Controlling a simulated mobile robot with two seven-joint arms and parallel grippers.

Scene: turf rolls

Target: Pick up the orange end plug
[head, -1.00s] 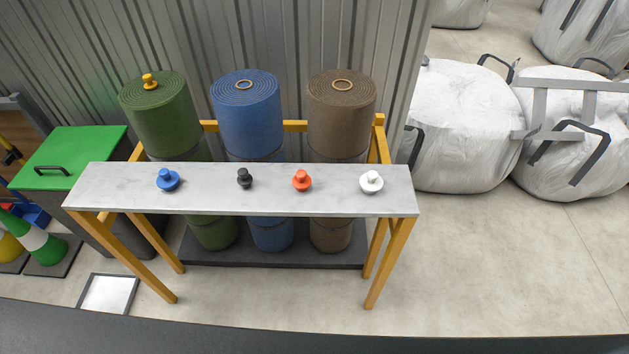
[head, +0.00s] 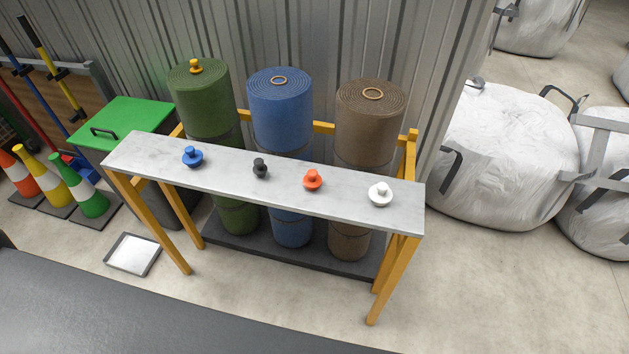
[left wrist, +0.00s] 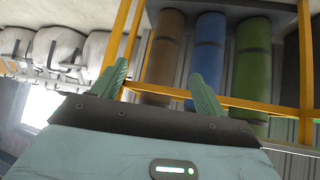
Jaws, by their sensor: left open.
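The orange end plug (head: 313,180) stands upright on the narrow grey shelf top (head: 228,178), between the black plug (head: 260,168) and the white plug (head: 380,194). A blue plug (head: 192,156) stands near the shelf's left end. My left gripper (left wrist: 162,84) shows in the left wrist view with its two green fingers apart and nothing between them. That view appears upside down and shows the turf rolls and yellow frame beyond the fingers, but no orange plug. Neither gripper shows in the head view.
Behind the shelf stand green (head: 200,100), blue (head: 280,110) and brown (head: 368,120) turf rolls; a yellow plug (head: 195,66) tops the green one. A green-lidded bin (head: 125,125), cones (head: 80,185) and a tray (head: 133,255) are left. White bulk bags (head: 500,150) are right.

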